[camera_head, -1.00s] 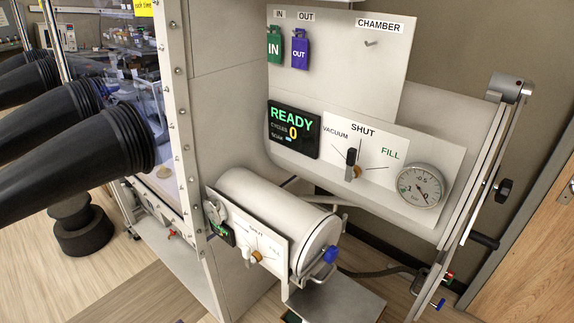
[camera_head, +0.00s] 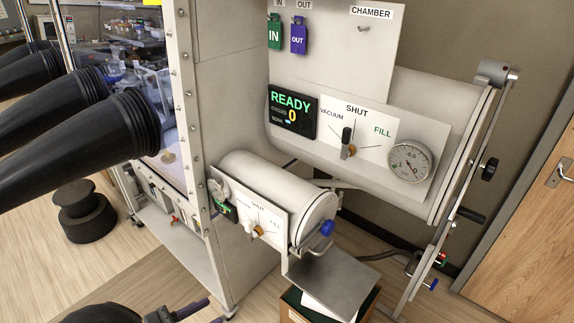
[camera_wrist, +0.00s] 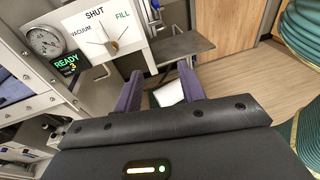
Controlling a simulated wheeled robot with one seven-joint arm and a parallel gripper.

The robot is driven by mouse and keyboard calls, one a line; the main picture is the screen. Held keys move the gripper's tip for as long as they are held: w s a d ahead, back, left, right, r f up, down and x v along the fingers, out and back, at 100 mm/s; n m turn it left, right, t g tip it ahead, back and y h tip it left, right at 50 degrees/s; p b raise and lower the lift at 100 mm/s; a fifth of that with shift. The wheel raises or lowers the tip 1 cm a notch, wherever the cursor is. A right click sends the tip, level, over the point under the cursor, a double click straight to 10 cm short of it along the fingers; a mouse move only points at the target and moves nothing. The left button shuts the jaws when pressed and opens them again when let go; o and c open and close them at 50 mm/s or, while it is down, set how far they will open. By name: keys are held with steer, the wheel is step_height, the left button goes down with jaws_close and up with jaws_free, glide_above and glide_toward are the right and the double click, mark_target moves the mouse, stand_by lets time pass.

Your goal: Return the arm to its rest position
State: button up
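My gripper (camera_head: 196,312) shows in part at the bottom edge of the head view, with its purple fingers pointing right. In the wrist view my gripper (camera_wrist: 160,88) has its two purple fingers spread apart, with nothing held between them. It is in front of and below the small cylindrical antechamber (camera_head: 280,190). The rest of my arm is mostly out of the head view.
A metal shelf (camera_head: 335,272) juts out below the small antechamber, above an open box (camera_head: 292,297) with white content. Black gloves (camera_head: 90,130) stick out at left. A black round stool (camera_head: 84,212) stands on the floor. The large chamber (camera_head: 440,95) is at right.

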steer(key=w+d+r+m+g+y, duration=0.2)
steer(key=d+m+g+y, duration=0.2)
steer(key=d+m, duration=0.9)
steer(key=w+d+r+m+g+y, duration=0.3)
steer(key=d+m+y, duration=0.5)
steer(key=d, duration=1.1)
steer(key=m+g, duration=0.1)
steer(key=m, duration=0.3)
steer(key=shift+d+m, duration=0.4)
steer(key=shift+w+r, duration=0.1)
